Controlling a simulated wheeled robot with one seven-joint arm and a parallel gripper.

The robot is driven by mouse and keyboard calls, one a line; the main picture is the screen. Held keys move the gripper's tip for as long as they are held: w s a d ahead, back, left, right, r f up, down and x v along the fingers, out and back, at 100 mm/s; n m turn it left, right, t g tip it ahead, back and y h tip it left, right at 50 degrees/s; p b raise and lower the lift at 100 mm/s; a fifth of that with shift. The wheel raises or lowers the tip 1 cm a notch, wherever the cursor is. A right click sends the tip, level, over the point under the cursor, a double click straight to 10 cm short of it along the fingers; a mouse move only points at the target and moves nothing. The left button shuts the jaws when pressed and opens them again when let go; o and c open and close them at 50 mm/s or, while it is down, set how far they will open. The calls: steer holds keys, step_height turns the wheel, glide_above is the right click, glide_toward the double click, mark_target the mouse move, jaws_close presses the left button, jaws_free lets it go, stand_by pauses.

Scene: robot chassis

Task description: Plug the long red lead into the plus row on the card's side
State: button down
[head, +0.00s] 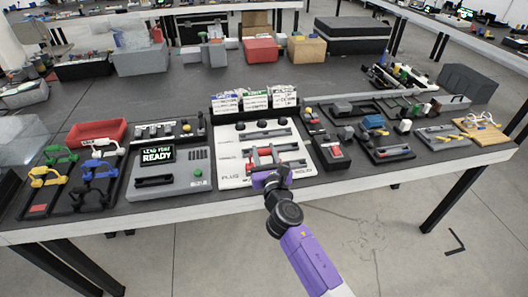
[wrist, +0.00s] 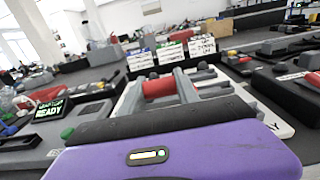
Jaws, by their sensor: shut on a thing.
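A white board (head: 230,154) with dark slots, marked PLUS at its front left, lies in the middle of the bench; it also shows in the wrist view (wrist: 284,127). My gripper (head: 266,158) is over the board's front half, its purple body at the front edge. It is shut on a red lead (wrist: 160,88), which lies crosswise between grey pieces ahead of the body. The red lead also shows in the head view (head: 264,152). Its ends and any contact with the PLUS slots are too small or hidden to tell.
Cards (head: 255,100) stand behind the board. A grey unit reading READY (head: 170,178) is left, with coloured leads (head: 94,172) and a red tray (head: 97,131) beyond. A black box with a red switch (head: 328,150) is close on the right. Floor is clear in front.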

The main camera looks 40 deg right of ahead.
steer(key=shift+f+b, duration=0.6)
steer(key=shift+f, duration=0.15)
steer(key=c, duration=0.8)
jaws_free()
steer(key=shift+r, duration=0.1)
steer(key=v, duration=0.7)
steer(key=shift+s+a, duration=0.25)
steer(key=shift+s, duration=0.1)
